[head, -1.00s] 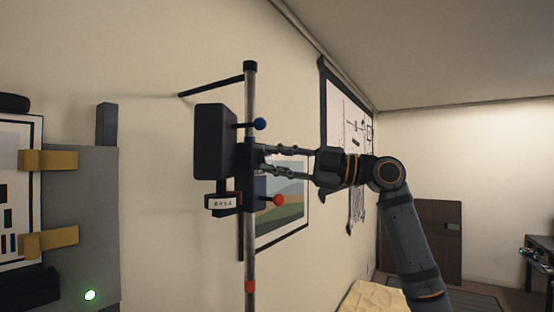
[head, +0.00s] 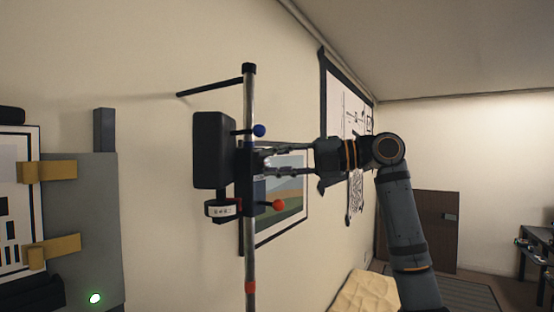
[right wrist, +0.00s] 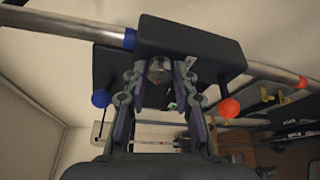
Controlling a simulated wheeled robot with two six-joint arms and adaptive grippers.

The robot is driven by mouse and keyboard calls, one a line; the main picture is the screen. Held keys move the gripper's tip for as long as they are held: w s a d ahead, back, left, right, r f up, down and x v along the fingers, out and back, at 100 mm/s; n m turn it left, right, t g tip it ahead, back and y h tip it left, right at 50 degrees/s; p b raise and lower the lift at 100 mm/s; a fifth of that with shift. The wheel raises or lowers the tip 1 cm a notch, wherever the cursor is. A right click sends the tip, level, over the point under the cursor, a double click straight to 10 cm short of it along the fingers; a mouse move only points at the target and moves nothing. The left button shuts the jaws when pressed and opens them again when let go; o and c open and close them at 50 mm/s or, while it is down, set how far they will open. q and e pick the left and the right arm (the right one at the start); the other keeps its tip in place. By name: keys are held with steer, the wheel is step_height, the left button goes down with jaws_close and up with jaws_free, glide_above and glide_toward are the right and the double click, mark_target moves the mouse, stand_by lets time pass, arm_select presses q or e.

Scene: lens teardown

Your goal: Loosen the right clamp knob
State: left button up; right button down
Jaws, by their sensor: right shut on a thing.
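A dark clamp (head: 246,165) sits on a vertical metal pole (head: 250,100), with a black box-shaped unit (head: 212,150) on its left. In the right wrist view, a round, greyish clamp knob (right wrist: 160,70) sits between my right gripper's fingertips (right wrist: 160,82). In the head view, my right gripper (head: 266,160) reaches in from the right, its fingertips against the clamp's right side and shut on the knob, which they mostly hide there. My left gripper is not in view.
A blue ball-ended lever (head: 260,130) is just above the fingers, and a red ball-ended lever (head: 278,204) just below. A small labelled part (head: 222,209) hangs under the black unit. A grey panel (head: 90,220) stands at left.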

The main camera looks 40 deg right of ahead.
stand_by(0.5)
steer(key=c, duration=1.1)
jaws_free()
steer(key=shift+o, duration=0.2)
steer(key=shift+d, duration=0.1)
steer(key=v, duration=1.1)
steer(key=shift+s+d, duration=0.2)
steer(key=shift+s, duration=0.05)
steer(key=shift+d, duration=0.1)
